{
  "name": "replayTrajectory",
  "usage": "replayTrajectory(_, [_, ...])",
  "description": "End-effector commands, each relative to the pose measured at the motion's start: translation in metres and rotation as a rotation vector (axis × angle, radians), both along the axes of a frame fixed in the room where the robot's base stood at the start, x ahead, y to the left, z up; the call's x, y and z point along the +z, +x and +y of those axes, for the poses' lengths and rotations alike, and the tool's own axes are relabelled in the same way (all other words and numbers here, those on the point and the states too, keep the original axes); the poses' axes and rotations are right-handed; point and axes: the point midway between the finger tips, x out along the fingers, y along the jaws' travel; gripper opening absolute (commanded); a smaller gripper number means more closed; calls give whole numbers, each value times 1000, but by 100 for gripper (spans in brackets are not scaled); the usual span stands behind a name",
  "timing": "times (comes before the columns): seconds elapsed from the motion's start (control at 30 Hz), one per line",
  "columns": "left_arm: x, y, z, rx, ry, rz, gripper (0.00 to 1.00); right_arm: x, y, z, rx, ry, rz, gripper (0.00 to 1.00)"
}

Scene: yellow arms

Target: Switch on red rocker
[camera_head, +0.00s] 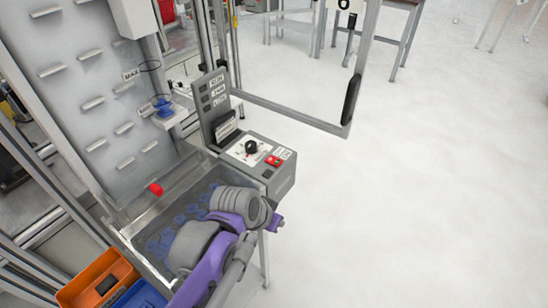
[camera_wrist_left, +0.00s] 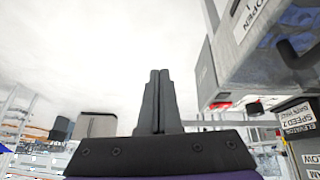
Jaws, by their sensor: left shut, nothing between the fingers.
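The red rocker (camera_head: 273,161) sits on top of a grey control box (camera_head: 284,182), beside a black knob (camera_head: 251,147) on a white dial plate. My left arm comes in from the bottom of the head view, and its purple wrist end is just in front of and below the box. The fingers cannot be made out there. In the left wrist view my left gripper (camera_wrist_left: 158,102) is shut and empty, its dark fingers together. A small red patch (camera_wrist_left: 222,106) shows right of the fingers, apart from them; I cannot tell if it is the rocker. My right gripper is out of view.
A tray of blue parts (camera_head: 157,224) lies beneath the arm, left of the box. A labelled upright panel (camera_head: 217,103) rises behind the box. A metal frame (camera_head: 300,117) extends behind it. Orange (camera_head: 84,283) and blue bins stand at lower left. Floor at right is clear.

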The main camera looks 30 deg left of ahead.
Motion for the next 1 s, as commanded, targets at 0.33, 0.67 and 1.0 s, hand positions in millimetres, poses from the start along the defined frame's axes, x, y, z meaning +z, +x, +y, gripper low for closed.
replayTrajectory(0.33, [83,118,129,-10,-56,-227,0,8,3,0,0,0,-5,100])
replayTrajectory(0.67, [92,129,148,-19,-50,-267,0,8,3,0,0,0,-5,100])
replayTrajectory(1.0, [78,143,144,-20,-51,-267,0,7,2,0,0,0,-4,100])
